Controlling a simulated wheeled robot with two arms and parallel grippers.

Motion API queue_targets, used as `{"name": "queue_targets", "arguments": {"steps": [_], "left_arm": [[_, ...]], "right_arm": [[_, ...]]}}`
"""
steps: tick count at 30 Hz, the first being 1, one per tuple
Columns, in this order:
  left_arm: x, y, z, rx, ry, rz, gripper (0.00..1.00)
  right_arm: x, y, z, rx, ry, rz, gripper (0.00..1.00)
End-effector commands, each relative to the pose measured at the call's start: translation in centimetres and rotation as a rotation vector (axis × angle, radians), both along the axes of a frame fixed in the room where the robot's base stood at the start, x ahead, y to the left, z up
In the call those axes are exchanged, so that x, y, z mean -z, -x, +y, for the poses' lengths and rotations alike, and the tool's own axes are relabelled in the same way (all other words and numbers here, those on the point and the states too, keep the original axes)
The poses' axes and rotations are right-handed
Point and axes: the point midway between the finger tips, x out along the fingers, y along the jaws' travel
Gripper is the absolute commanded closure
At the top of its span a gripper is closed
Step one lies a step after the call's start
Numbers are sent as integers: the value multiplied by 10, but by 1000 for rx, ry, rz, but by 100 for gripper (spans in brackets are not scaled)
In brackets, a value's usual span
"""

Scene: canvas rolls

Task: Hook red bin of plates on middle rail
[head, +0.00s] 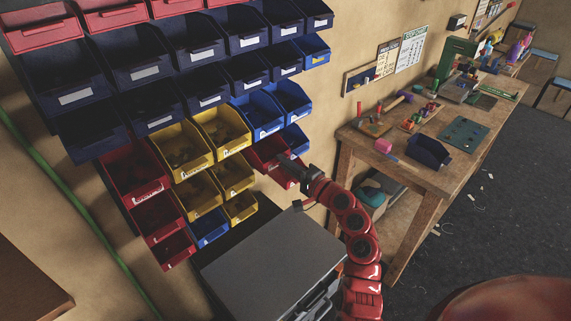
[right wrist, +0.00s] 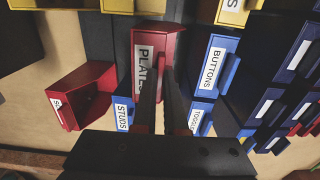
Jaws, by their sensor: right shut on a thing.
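The red bin of plates (head: 264,150) is at the right end of the wall of bins, just below the blue bins. In the right wrist view its label reads "PLATE…" (right wrist: 145,68), with the rest hidden behind a finger. My right gripper (head: 289,163) is at the bin's front, shut on it. In the wrist view the dark fingers (right wrist: 160,105) reach the bin's front. The rail behind the bin is hidden, and I cannot tell whether the bin hangs on it. My left gripper is not in view.
Blue bins (head: 262,113) and yellow bins (head: 220,130) hang near. A grey cabinet (head: 270,262) stands below. A wooden workbench (head: 410,178) with tools and a dark blue bin (head: 428,152) is to the right.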

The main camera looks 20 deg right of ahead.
Motion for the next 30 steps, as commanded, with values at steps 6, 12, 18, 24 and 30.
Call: {"name": "queue_targets", "arguments": {"steps": [6, 12, 18, 24, 30], "left_arm": [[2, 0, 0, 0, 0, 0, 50], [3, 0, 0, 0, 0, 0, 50], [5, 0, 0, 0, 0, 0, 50], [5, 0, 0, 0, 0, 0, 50], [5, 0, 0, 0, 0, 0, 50]], "right_arm": [[1, -7, 3, 0, -2, 0, 100], [1, -13, 5, 0, -3, 0, 100], [0, -19, 8, 0, -2, -1, 100], [0, -23, 10, 0, -1, -2, 100], [0, -23, 10, 0, 0, -1, 100]]}}
